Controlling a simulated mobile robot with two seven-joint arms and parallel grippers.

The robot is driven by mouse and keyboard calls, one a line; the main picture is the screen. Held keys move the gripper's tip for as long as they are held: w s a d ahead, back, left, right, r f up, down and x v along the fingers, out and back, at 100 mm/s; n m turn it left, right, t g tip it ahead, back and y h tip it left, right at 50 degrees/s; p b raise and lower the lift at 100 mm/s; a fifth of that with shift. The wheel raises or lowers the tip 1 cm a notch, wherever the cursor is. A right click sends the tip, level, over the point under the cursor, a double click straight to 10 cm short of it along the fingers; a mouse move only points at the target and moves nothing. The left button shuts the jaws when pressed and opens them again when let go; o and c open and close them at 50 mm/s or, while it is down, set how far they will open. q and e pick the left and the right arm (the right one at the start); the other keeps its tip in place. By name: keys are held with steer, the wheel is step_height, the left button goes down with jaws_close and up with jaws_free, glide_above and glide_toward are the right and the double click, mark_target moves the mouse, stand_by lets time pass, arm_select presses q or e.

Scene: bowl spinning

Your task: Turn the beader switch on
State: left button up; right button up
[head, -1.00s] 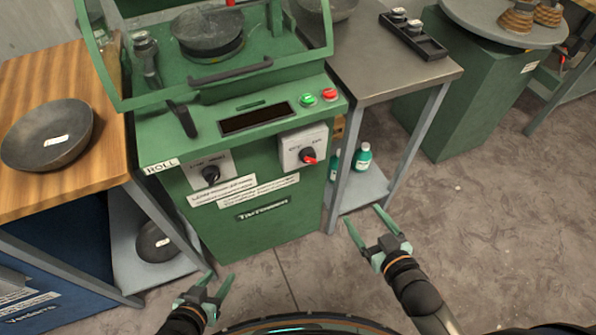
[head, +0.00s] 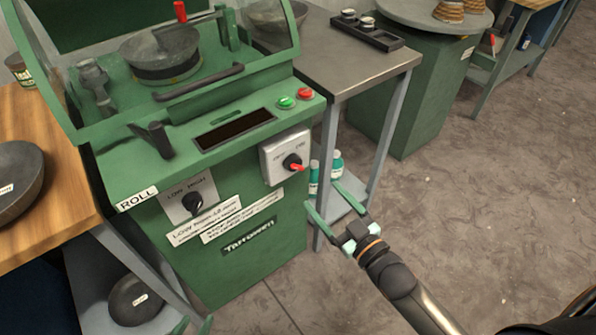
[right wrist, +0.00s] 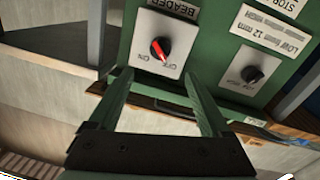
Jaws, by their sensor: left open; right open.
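The beader switch (head: 291,161) is a dark round knob with a red pointer on a white plate, on the green machine's front. In the head view the pointer angles down and right; I cannot tell its exact setting. In the right wrist view the switch (right wrist: 160,49) and its plate appear upside down, beyond and between my fingers. My right gripper (head: 325,194) is open and empty, below and right of the switch, apart from it; its fingers (right wrist: 157,73) point towards the plate. My left gripper (head: 192,327) barely shows at the bottom edge; its fingertips are apart.
A second knob (head: 193,202) with low and high labels sits left on the machine (head: 230,255). Green and red buttons (head: 286,103) are above the switch. A grey side table (head: 365,65) with bottles (head: 337,163) beneath stands close right. Floor at right is clear.

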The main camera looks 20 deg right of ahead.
mark_target(298, 168)
steer(key=b+x, duration=0.1)
steer(key=x, duration=0.8)
steer(key=shift+f, duration=0.1)
steer(key=shift+x, duration=0.8)
jaws_close()
